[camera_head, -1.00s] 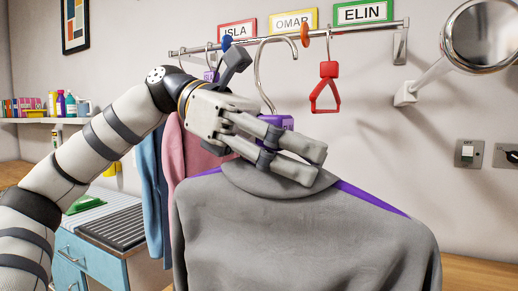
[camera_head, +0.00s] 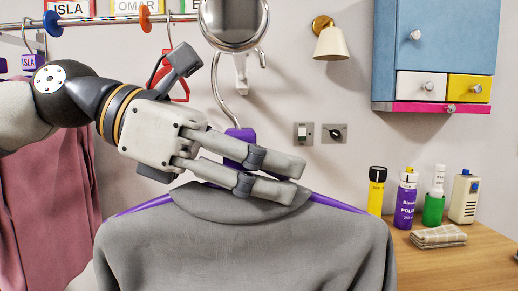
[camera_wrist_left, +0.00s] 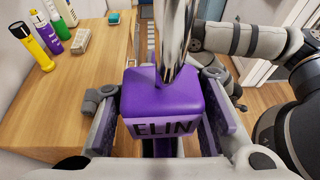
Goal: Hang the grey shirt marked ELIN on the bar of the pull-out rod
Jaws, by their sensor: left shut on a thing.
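The grey shirt (camera_head: 250,250) hangs upright on a purple hanger (camera_head: 335,203) in the middle of the head view. My left gripper (camera_head: 300,180) is shut on the hanger's purple block, which reads ELIN in the left wrist view (camera_wrist_left: 162,127). The hanger's metal hook (camera_head: 217,85) rises above the gripper, and its upper curve overlaps the round mirror in the picture. A metal rod (camera_head: 105,22) crosses the top left, to the left of the hook in the picture. My right gripper does not show.
The rod bears a blue divider (camera_head: 51,22), an orange divider (camera_head: 145,18) and a red hanger (camera_head: 181,86). A pink garment (camera_head: 50,200) hangs at left. The round mirror (camera_head: 235,15) juts out. Bottles (camera_head: 405,203) and a folded cloth (camera_head: 438,236) sit on the wooden counter (camera_head: 450,262).

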